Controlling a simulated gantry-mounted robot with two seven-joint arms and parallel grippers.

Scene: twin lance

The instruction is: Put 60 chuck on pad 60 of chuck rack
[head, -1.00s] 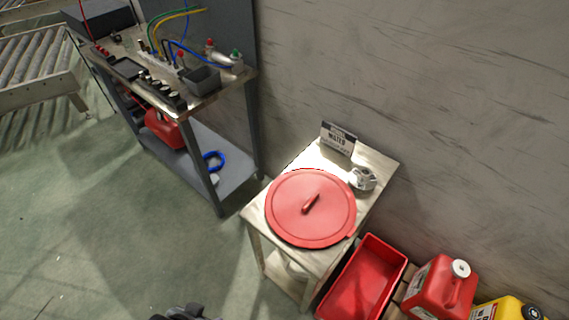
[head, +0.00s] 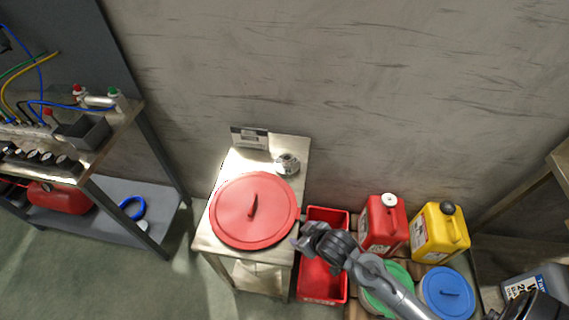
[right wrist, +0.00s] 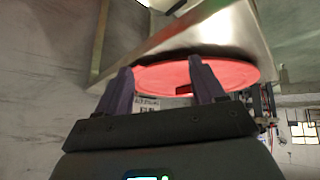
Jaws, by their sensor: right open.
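No chuck or rack can be read as number 60 in these views. A row of black round pieces (head: 38,157) stands on the bench at the left; I cannot tell whether it is the chuck rack. A small silver metal piece (head: 287,163) sits at the back right of the small table, too small to identify. My right gripper (head: 302,236) is open and empty, beside the right edge of the round red lid (head: 254,210). In the right wrist view its two fingers (right wrist: 160,66) are apart, with the red lid beyond them. My left gripper is out of view.
The small metal table (head: 213,245) carries the lid and a sign (head: 249,138). A red bin (head: 322,287), a red canister (head: 383,225), a yellow canister (head: 440,233) and green and blue lids (head: 447,294) stand to its right. Open floor lies at the lower left.

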